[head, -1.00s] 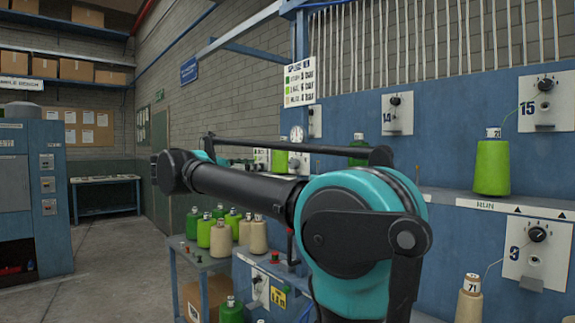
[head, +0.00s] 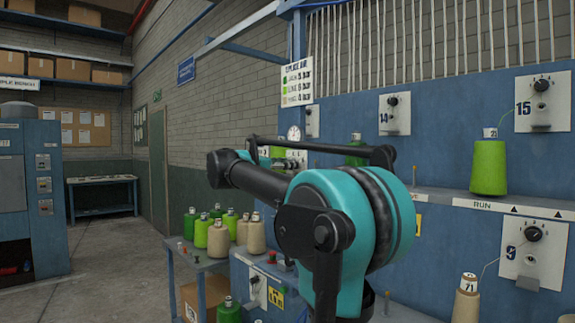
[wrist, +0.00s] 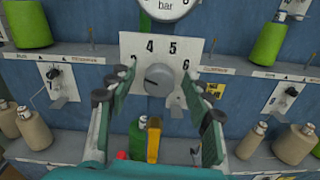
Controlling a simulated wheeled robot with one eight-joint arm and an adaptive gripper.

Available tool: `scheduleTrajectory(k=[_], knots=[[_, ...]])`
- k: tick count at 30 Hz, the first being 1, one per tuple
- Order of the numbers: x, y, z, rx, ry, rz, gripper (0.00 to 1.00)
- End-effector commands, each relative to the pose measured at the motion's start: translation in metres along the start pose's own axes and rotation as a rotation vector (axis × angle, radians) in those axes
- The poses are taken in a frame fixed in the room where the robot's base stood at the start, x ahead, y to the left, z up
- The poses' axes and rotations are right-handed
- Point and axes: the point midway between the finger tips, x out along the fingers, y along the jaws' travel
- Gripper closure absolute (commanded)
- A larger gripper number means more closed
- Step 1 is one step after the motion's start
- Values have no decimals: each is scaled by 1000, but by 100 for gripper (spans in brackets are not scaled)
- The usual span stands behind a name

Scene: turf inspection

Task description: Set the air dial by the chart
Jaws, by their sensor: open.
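The air dial (wrist: 157,80) is a round grey knob on a white plate (wrist: 130,46) with the numbers 4, 5 and 6 readable in the wrist view. A dark mark on the knob faces left. My gripper (wrist: 160,86) is open, its fingers on either side of the knob, with no clear contact visible. A round gauge (wrist: 165,7) marked "bar" sits above, cut off by the frame; it also shows in the head view (head: 294,133). The chart (head: 297,83) hangs on the blue frame, with coloured dots and bar values too small to read surely.
Below the dial stand a yellow upright part (wrist: 154,140) and a red button (wrist: 122,155). Green and tan cones line the shelves, one green cone (head: 489,168) at the right. A side table (head: 194,262) holds several cones. Open floor (head: 115,265) lies at the left.

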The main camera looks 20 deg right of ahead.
Motion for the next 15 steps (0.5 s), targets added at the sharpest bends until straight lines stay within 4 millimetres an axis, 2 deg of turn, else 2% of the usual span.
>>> scheduleTrajectory(k=[6, 15], knots=[[0, 0, 0, 0, 0, 0, 49], [0, 0, 0, 0, 0, 0, 85]])
